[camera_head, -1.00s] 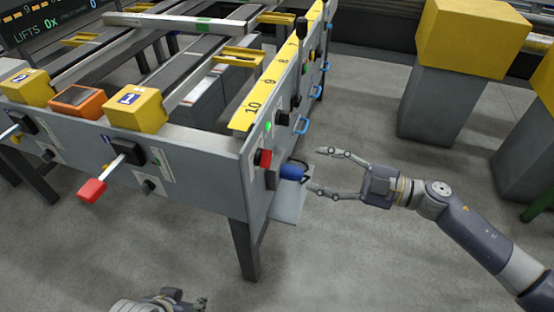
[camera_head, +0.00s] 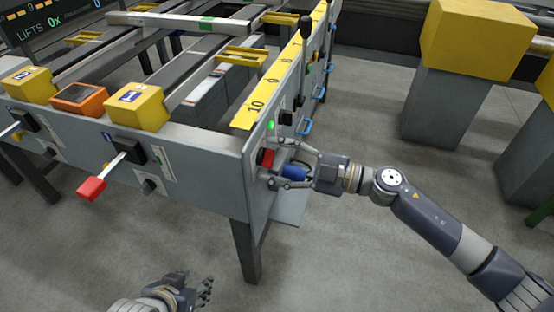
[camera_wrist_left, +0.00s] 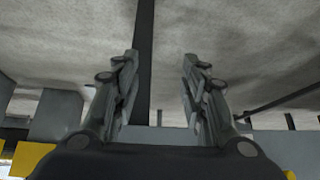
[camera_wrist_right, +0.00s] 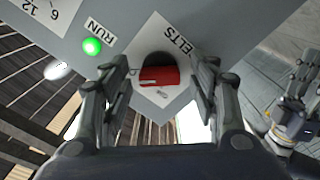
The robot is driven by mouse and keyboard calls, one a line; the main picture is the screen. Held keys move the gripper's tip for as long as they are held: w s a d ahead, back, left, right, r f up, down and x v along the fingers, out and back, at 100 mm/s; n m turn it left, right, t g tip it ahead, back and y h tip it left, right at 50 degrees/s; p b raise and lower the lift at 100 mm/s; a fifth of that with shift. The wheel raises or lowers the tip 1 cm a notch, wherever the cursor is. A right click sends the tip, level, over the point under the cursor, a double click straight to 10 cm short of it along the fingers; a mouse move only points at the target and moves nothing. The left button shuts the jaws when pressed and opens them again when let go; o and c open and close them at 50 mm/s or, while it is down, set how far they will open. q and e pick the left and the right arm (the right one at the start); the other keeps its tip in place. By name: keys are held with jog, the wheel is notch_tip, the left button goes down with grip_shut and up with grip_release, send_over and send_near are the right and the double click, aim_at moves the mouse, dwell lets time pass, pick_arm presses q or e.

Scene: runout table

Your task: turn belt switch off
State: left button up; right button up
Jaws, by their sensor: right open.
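The red belt switch (camera_head: 266,157), a red handle on a round black base, is on the side panel near the table's corner. In the right wrist view, the switch (camera_wrist_right: 158,77) sits on a white plate whose visible lettering reads "ELTS". My right gripper (camera_head: 284,164) is open in front of the panel. Its two fingers (camera_wrist_right: 160,68) lie to either side of the switch, with gaps; contact cannot be made out. My left gripper (camera_head: 204,288) is low at the picture's bottom, away from the table. Its fingers (camera_wrist_left: 160,58) are apart and empty.
A green lamp (camera_wrist_right: 92,46) marked "RUN" is lit beside the switch. A blue cylindrical part (camera_head: 294,172) is close to my right fingers. A red-ended lever (camera_head: 91,189) juts from the front panel. Yellow-topped grey blocks (camera_head: 445,100) stand right. Floor between is clear.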

jog(key=c, duration=1.1)
jog(key=shift+o, duration=0.2)
